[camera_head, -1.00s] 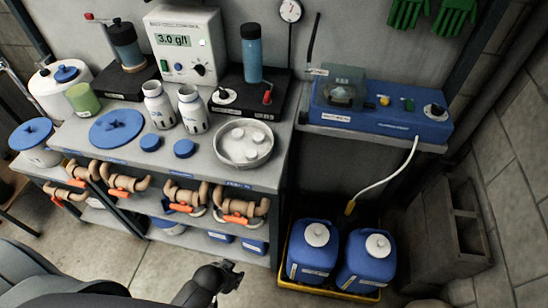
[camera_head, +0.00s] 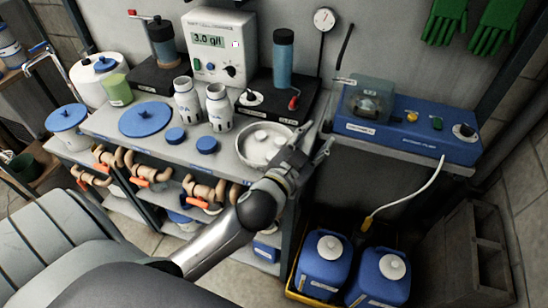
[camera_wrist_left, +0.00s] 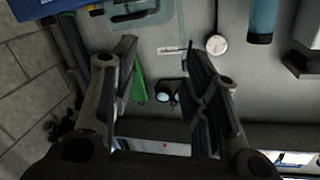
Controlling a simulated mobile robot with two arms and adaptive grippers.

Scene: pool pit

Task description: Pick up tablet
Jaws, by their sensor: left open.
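Several white round tablets (camera_head: 261,135) lie in a round metal dish (camera_head: 243,150) on the grey bench, in the head view. My left gripper (camera_head: 316,143) is open and empty at the right side of the dish, near the bench's right edge. Its wrist hides part of the dish's front right. In the left wrist view the two fingers (camera_wrist_left: 160,50) stand apart with nothing between them; no tablet shows there. My right gripper is not in view.
A meter box (camera_head: 223,48), open white bottles (camera_head: 187,100) and blue caps (camera_head: 207,145) stand left of the dish. A blue tube (camera_head: 283,65) is behind it. A blue pump (camera_head: 450,145) is at right. Blue canisters (camera_head: 322,268) stand on the floor below.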

